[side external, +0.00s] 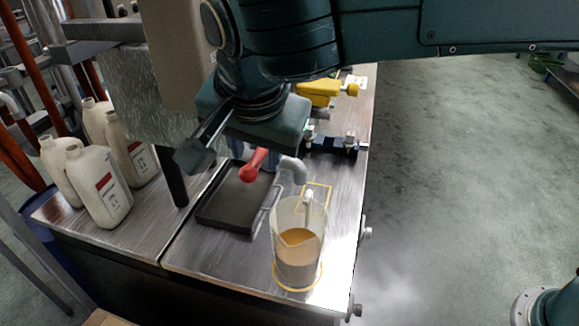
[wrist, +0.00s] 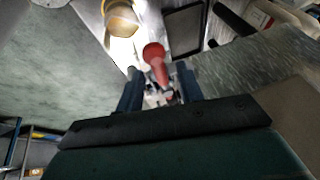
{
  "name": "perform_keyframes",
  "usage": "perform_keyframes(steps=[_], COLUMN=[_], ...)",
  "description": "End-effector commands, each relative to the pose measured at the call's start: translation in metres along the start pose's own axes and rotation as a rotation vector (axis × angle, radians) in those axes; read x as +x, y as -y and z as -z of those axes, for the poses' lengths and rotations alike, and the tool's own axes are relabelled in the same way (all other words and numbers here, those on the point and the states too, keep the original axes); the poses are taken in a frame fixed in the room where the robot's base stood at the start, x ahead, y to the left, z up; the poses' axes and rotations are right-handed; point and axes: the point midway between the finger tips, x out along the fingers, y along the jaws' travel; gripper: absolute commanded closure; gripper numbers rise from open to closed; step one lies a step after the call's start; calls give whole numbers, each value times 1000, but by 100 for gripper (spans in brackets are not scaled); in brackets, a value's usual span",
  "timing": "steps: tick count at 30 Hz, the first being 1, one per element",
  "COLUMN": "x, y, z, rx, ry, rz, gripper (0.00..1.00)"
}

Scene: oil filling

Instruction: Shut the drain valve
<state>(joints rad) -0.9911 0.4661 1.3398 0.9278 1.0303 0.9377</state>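The red valve handle (side external: 253,165) sticks out below my gripper in the side view, beside a grey bent spout (side external: 293,167). In the wrist view, the handle (wrist: 155,65) lies between the two fingers of my gripper (wrist: 158,80). The fingers are apart, with a gap visible on either side of the handle. In the side view my gripper's fingertips are hidden behind its own body. The valve body is mostly hidden.
A black tray (side external: 228,213) lies left of the jug. Several white bottles (side external: 105,190) stand at the left. A yellow-handled part (side external: 322,88) and a dark blue fitting (side external: 330,144) lie behind the spout. The bench's right edge is close to the jug.

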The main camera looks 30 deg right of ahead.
Motion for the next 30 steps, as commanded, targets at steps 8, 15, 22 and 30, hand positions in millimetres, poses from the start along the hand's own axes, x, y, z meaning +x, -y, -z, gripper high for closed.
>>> perform_keyframes(steps=[8,15,22,30], x=[0,-1,-2,-1], y=[-2,-7,-15,-25], z=[0,2,4,9], rx=[-21,-93,-208,-362], ry=[5,21,45,79], rz=[8,38,85,148], gripper=[63,63,63,63])
